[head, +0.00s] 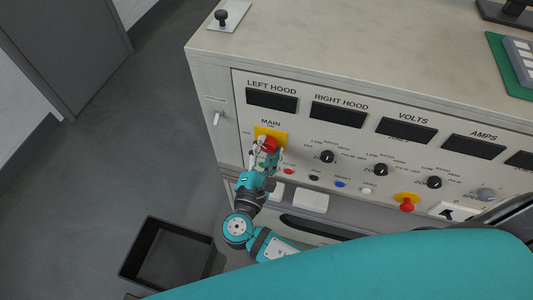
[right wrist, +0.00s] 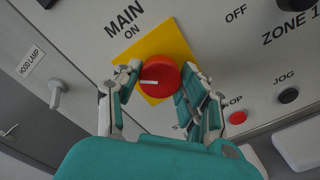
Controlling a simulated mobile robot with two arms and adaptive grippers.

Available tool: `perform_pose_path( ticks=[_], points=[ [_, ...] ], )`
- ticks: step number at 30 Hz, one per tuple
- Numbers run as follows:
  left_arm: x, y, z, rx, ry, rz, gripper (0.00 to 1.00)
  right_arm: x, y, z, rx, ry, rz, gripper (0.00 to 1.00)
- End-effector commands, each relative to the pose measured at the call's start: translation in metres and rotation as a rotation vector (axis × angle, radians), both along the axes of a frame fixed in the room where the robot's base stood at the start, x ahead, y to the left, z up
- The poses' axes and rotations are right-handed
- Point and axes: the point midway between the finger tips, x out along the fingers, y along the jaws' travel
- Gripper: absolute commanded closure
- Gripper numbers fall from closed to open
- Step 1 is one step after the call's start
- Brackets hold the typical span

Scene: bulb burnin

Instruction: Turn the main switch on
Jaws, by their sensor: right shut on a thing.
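The main switch is a red round knob on a yellow plate (right wrist: 166,42), under the MAIN and ON lettering on the panel. The red knob (right wrist: 163,84) bears a white mark that points left in the right wrist view, not straight at the ON word. In the head view the main switch (head: 268,145) is at the left end of the panel. My right gripper (head: 268,151) is shut on the knob, with its fingers on either side of it in the right wrist view (right wrist: 156,88). My left gripper is not in view.
A hood lamp toggle (head: 216,118) is left of the main switch. A red stop button (head: 289,171) and other small buttons sit below right. Zone knobs (head: 327,156) and a red emergency knob (head: 407,204) are farther right. A black bin (head: 150,252) stands on the floor.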

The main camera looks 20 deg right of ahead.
Motion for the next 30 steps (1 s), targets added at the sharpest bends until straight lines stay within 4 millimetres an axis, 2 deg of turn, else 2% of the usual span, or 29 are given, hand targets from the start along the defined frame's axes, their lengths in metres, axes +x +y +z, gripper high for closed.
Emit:
perform_pose_path(
  ticks=[1, 18, 30],
  points=[
    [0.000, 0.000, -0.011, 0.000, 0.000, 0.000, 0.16, 0.000, 0.000, -0.005, 0.040, -0.028, -0.002, 0.91],
    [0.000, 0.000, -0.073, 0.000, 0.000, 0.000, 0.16, -0.001, -0.001, -0.007, 0.482, -0.326, -0.004, 0.91],
    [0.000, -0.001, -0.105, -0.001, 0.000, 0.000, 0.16, 0.000, -0.001, -0.004, 0.696, -0.472, -0.003, 0.91]
  ],
)
